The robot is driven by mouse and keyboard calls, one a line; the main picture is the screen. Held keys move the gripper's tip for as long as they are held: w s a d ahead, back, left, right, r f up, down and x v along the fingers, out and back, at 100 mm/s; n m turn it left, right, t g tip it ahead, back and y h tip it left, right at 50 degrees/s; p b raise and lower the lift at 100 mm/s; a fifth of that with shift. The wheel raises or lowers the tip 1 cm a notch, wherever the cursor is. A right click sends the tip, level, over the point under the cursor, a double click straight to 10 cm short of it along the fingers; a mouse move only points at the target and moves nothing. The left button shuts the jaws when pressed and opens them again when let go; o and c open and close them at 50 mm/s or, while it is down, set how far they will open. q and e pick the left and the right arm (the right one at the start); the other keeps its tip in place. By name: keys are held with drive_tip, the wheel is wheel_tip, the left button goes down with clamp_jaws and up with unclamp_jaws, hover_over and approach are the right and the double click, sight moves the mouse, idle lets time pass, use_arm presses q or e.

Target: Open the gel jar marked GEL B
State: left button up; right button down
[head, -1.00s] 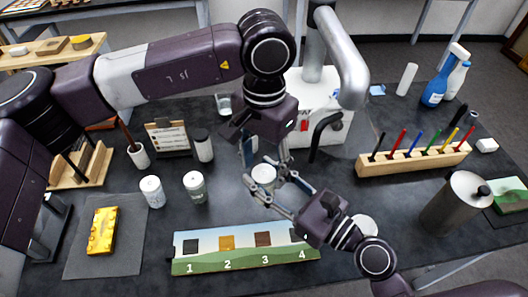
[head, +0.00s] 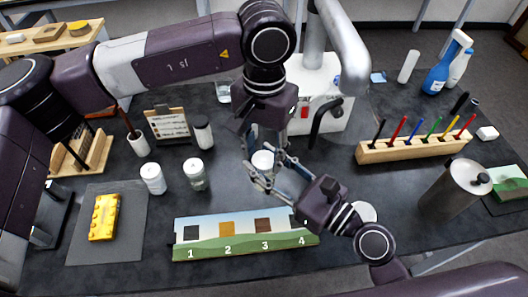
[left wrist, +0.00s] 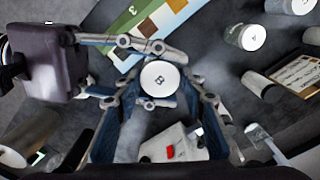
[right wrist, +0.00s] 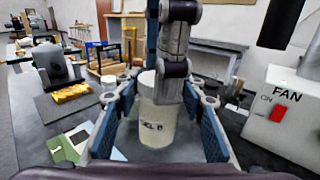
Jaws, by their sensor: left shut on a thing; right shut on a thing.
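The GEL B jar (head: 262,160) stands near the middle of the dark table, a pale cylinder with a white lid. In the left wrist view its lid (left wrist: 158,78) shows a "B". In the right wrist view its body (right wrist: 157,128) shows a partly readable "GEL B" label. My left gripper (left wrist: 168,92) comes from above, shut on the lid. My right gripper (right wrist: 160,110) comes from the front right in the head view, shut on the jar body from the side. The lid's lower rim is partly hidden by the left fingers.
Two other white-lidded jars (head: 152,178) (head: 194,173) stand to the left. A numbered sample strip (head: 245,236) lies in front. A white fan box (head: 318,85) stands behind, and a pen rack (head: 412,147) and metal canister (head: 455,190) stand to the right.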

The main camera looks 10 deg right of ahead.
use_arm(q)
drive_tip(key=shift+n, duration=1)
drive_tip(key=o, duration=1.2)
drive_tip(key=shift+o, duration=0.5)
drive_tip(key=shift+r, duration=0.15)
